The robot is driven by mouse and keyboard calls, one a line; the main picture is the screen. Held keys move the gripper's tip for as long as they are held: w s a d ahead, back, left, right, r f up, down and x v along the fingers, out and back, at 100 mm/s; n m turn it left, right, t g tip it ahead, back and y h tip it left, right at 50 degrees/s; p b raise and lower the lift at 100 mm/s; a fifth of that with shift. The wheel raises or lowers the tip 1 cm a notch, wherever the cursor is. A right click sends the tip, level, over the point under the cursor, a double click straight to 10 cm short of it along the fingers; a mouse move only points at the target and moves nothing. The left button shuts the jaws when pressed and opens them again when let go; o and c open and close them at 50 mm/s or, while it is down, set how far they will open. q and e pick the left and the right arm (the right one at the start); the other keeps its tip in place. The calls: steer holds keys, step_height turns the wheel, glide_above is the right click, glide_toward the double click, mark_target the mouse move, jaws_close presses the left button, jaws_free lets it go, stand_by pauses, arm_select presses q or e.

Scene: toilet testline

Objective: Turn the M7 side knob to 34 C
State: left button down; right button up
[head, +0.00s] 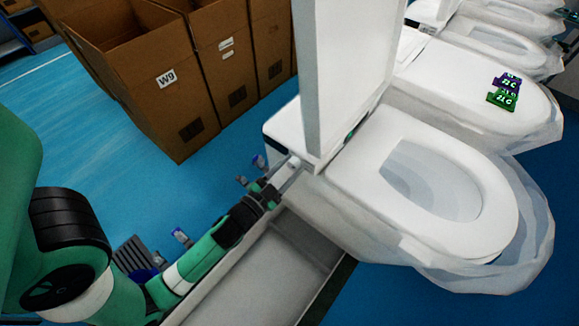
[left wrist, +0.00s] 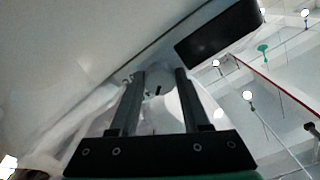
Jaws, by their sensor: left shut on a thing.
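The white toilet (head: 345,185) nearest my left arm has its lid raised and clear film around its bowl. My left gripper (head: 284,180) is at the side of this toilet, near the rear of the seat. In the left wrist view, the two dark fingers of my left gripper (left wrist: 160,76) are on either side of a pale round knob (left wrist: 158,101) with a small dark mark. The gripper is shut on this knob. No temperature reading can be made out. My right gripper is out of view.
A dark panel (left wrist: 217,35) is close to the fingers in the left wrist view. Open cardboard boxes (head: 152,75) stand on the blue floor behind my left arm. More toilets (head: 478,90) line up at the back right, one with green and purple tags (head: 504,91).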

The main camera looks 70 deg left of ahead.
arm_select(q)
steer(key=shift+c, duration=1.8)
jaws_free()
steer(key=b+v, duration=0.7)
steer(key=v, duration=0.4)
steer(key=shift+s+d, duration=0.2)
steer(key=shift+s, duration=0.1)
